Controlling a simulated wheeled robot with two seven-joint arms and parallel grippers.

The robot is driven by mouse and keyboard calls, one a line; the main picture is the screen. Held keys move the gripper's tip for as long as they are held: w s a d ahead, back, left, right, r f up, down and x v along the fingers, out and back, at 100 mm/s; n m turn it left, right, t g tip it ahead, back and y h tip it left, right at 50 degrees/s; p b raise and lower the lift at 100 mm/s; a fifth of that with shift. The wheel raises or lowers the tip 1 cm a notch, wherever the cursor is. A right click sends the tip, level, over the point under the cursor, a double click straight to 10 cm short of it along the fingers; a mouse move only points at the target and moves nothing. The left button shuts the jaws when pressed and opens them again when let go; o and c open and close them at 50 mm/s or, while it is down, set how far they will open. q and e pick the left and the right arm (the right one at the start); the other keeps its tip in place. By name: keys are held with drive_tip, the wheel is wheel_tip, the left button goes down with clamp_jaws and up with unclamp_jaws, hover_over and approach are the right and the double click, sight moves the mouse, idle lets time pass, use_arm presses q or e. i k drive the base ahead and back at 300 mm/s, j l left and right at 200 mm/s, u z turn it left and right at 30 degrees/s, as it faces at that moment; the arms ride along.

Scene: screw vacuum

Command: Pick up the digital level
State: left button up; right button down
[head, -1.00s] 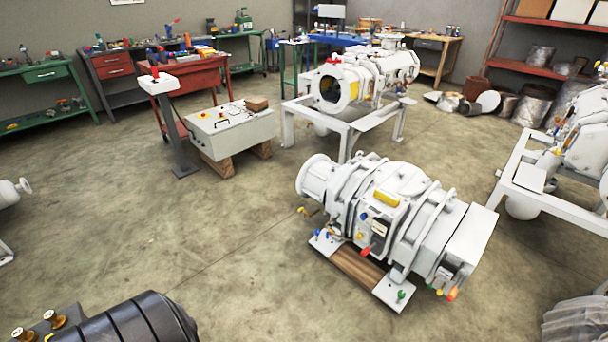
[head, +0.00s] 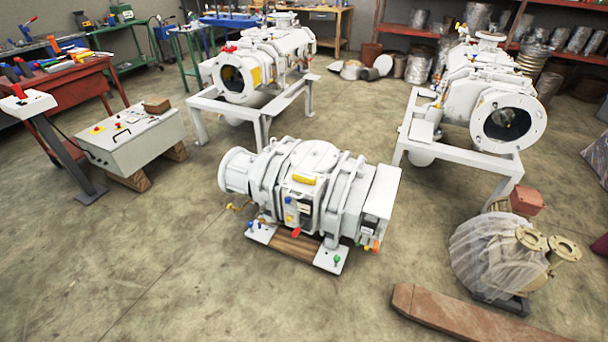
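I cannot make out the digital level for certain. A small yellow bar-shaped item (head: 304,179) sits on the front upper part of the white pump (head: 345,185) in the middle of the floor; it is too small to tell whether it is the level. Small tools (head: 40,67) lie on the red workbench (head: 72,88) at the left, too small to tell apart. Neither of my grippers is in view.
White machines on frames stand behind (head: 245,75) and at the right (head: 490,95). A grey control box (head: 130,140) stands on wooden blocks. A plastic-wrapped machine (head: 490,250) and a brown beam (head: 450,315) are at the lower right. The lower-left floor is clear.

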sight(303, 177)
drive_tip(key=i+j, duration=1.05)
drive_tip(key=j, duration=0.25)
